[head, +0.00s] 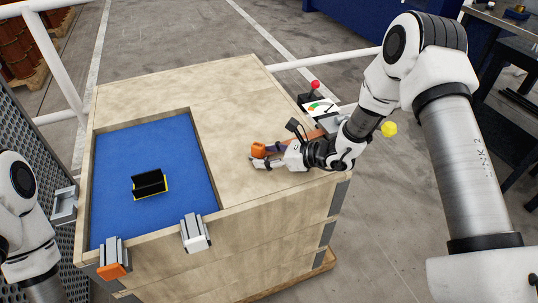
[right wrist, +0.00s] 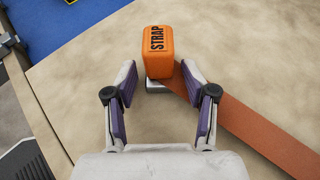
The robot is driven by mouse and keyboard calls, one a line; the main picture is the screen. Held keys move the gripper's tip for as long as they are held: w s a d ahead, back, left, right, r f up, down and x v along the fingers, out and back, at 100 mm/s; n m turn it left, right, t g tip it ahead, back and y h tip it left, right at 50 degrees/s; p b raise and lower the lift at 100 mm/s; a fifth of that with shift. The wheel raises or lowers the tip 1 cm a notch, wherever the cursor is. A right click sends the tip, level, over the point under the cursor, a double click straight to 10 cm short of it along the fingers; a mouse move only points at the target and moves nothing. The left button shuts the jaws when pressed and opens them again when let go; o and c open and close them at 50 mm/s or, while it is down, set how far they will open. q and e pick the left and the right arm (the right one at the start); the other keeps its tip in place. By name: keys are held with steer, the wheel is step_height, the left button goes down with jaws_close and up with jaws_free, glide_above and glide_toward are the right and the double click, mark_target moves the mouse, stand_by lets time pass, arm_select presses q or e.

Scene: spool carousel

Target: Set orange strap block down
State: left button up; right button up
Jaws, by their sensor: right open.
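The orange strap block (right wrist: 158,52), lettered STRAP, stands on the wooden top of the crate (head: 230,110) near its right side. In the head view the block (head: 258,149) shows at the tips of my right gripper (head: 266,156). In the right wrist view my right gripper (right wrist: 159,75) is open. Its purple-padded fingers lie either side of the block's near end, with a gap on both sides. A small grey piece shows under the block's near edge. A flat orange-brown strap (right wrist: 255,125) runs from beside the block to the lower right. My left gripper is out of view.
A blue-lined recess (head: 130,165) in the crate top holds a black and yellow holder (head: 149,184). Grey clamps (head: 195,233) sit on the near edge, one with an orange part (head: 112,271). A red-knobbed lever (head: 315,86) stands behind my right wrist. Bare wood surrounds the block.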

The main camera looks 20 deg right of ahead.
steer(key=shift+s+r+p, duration=0.1)
steer(key=shift+r+p, duration=0.1)
steer(key=shift+p, duration=0.2)
steer(key=v, duration=1.1)
steer(key=shift+d+r+p, duration=0.1)
steer(key=shift+r+p, duration=0.05)
steer(key=shift+p, duration=0.2)
steer(key=shift+s+d+r, duration=0.1)
steer(key=shift+s+d, duration=0.05)
steer(key=shift+d, duration=0.15)
